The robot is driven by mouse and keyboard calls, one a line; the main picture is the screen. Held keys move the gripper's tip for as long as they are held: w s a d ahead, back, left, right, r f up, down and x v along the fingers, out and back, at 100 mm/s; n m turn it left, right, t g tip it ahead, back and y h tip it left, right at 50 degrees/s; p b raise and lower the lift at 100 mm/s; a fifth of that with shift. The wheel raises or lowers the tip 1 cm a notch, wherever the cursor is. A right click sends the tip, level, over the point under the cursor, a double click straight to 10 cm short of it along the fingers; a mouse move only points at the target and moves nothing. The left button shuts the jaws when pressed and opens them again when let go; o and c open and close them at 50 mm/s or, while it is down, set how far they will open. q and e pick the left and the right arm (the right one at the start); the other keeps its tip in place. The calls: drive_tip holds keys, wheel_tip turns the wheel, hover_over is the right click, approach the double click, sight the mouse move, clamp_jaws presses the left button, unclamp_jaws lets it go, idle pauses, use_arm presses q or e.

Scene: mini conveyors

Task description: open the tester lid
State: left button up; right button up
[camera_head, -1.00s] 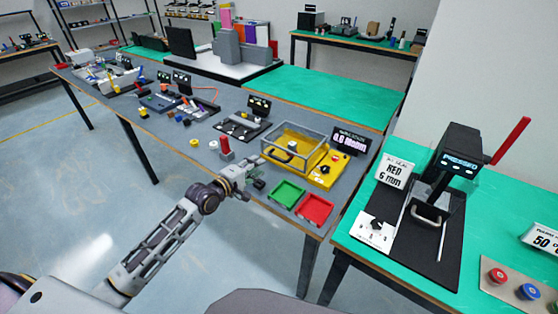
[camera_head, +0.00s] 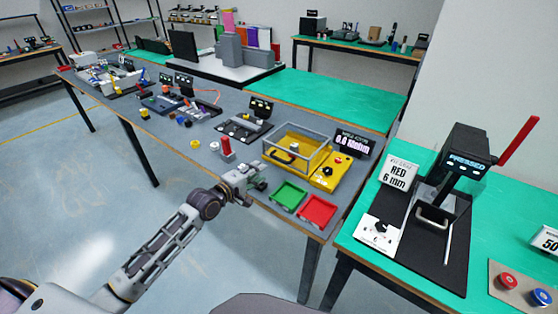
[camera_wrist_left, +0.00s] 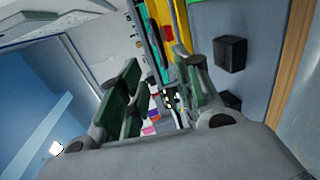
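The tester (camera_head: 328,178) is a yellow unit on the grey bench, with a red button and a black knob at its right end. Its lid (camera_head: 318,150) is a clear box with a grey frame, and it sits down over the yellow base. A dark handle (camera_head: 290,148) shows at the lid's front. My left gripper (camera_head: 262,178) is just in front of the tester's left part, apart from the lid. In the left wrist view its two green-padded fingers (camera_wrist_left: 160,90) are spread, with nothing between them. Yellow tester surface (camera_wrist_left: 180,30) shows beyond them. My right gripper is out of view.
A green tray (camera_head: 276,203) and a red tray (camera_head: 304,219) stand at the bench's front edge, right of my left gripper. A display (camera_head: 352,143) stands behind the tester. A red-topped post (camera_head: 226,146) stands left of the gripper. A press (camera_head: 460,165) is on the right table.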

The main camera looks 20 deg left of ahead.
sight(279, 159)
use_arm(q)
drive_tip(key=shift+w+d+f, duration=0.1)
drive_tip(key=shift+w+d, duration=0.05)
drive_tip(key=shift+w, duration=0.4)
drive_tip(key=shift+x, duration=1.2)
drive_tip(key=shift+w+d+f, duration=0.15)
drive_tip(key=shift+w+d, duration=0.1)
drive_tip(key=shift+w, duration=0.35)
drive_tip(key=shift+w+d+f, duration=0.15)
drive_tip(key=shift+w+d, duration=0.05)
drive_tip(key=shift+w, duration=0.4)
drive_tip(key=shift+b+x, duration=0.3)
drive_tip(key=shift+x, duration=1.6)
drive_tip(key=shift+w+d+f, duration=0.1)
drive_tip(key=shift+w+d, duration=0.1)
drive_tip(key=shift+w, duration=0.4)
drive_tip(key=shift+x, duration=0.85)
drive_tip(key=shift+w+d+f+b, duration=0.1)
drive_tip(key=shift+w+d+b, duration=0.05)
drive_tip(key=shift+w+b, duration=0.2)
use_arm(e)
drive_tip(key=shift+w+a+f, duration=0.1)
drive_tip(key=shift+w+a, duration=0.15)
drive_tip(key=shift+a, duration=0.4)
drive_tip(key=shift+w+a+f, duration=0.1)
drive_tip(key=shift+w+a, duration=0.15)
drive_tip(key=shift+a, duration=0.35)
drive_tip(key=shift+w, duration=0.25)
